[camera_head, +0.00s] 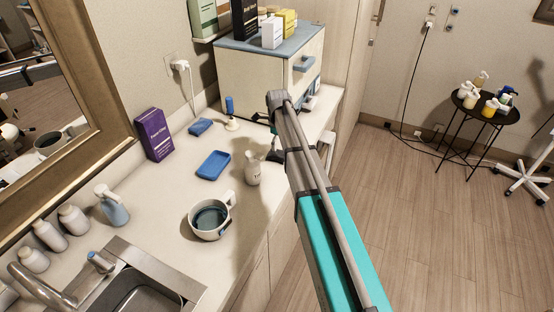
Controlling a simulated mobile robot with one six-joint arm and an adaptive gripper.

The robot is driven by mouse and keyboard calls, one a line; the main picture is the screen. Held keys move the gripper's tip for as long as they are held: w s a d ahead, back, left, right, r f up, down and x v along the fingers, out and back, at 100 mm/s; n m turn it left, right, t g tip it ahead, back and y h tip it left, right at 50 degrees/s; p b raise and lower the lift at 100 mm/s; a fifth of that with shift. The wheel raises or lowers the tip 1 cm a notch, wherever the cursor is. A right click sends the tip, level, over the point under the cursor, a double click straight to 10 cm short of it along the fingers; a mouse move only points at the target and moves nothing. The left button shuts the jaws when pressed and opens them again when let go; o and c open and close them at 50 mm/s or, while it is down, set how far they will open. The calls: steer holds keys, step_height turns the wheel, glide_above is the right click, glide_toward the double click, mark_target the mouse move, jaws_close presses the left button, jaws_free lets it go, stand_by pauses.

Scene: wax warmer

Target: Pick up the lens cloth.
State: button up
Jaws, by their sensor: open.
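A small flat blue item (200,127), which may be the lens cloth, lies on the counter near the wall, right of the purple box. It is too small to identify surely. My arm reaches in over the counter from the lower right. My gripper (274,152) is at its far end, mostly hidden behind my arm links. Only some dark parts show, to the right of the blue item and apart from it. My gripper is open, and I see nothing held in it.
On the counter (168,212) are a blue tray (213,165), a pale bottle (252,170), a white warmer pot (211,217), a purple box (154,136) and a blue-topped stand (231,114). A drawer cabinet (252,75) stands behind. A sink (145,293) is at lower left.

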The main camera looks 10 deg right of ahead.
mark_target(279, 152)
steer(key=shift+f, duration=0.2)
stand_by(0.3)
steer(key=f+b, duration=0.5)
steer(key=shift+s+d, duration=0.15)
steer(key=shift+s, duration=0.05)
steer(key=shift+r, duration=0.1)
stand_by(0.6)
steer(key=c, duration=1)
